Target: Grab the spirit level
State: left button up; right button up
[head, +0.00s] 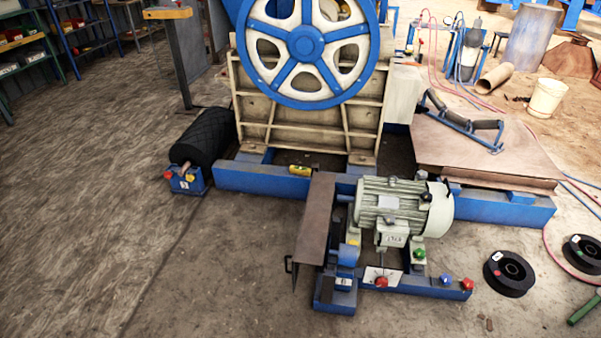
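A small yellow object (300,170) that looks like the spirit level lies at the foot of the jaw crusher (310,115), by the blue base beam (262,181). It is small in the head view, and its vial is too small to make out. The brown upright plate (316,215) stands just to its right and nearer to me. Neither of my grippers shows in the head view.
A grey-green motor (405,205) on a blue frame stands in front of the beam. Black spools (509,273) lie at right. The floor at left is clear.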

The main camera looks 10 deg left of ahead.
aim_at(293, 169)
jog(key=i+j+z, duration=0.15)
jog(key=z, duration=0.25)
jog(key=i+j+z, duration=0.15)
jog(key=j+z, duration=0.2)
jog(key=i+j+z, duration=0.1)
jog(key=j+z, duration=0.3)
jog(key=l, duration=0.1)
